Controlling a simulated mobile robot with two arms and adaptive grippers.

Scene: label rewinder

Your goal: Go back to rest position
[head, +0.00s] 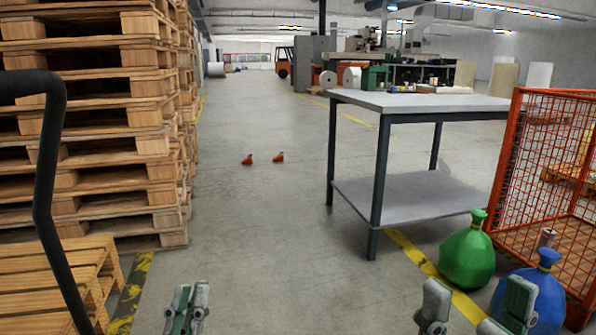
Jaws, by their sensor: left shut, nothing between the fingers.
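My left gripper (190,292) shows at the bottom left of centre in the head view, pointing forward over bare floor. Its two fingers are together with nothing between them. My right gripper (479,284) is at the bottom right. Its fingers are wide apart and nothing is held between them. The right gripper's right finger covers part of a blue tied bag (548,292). A green tied bag (466,256) stands on the floor beyond the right gripper.
Stacked wooden pallets (120,125) fill the left side. A grey two-level table (420,102) stands right of centre. An orange mesh cage (545,150) is at the right. Two small orange objects lie on the open floor (240,220) ahead. A forklift (284,63) is far back.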

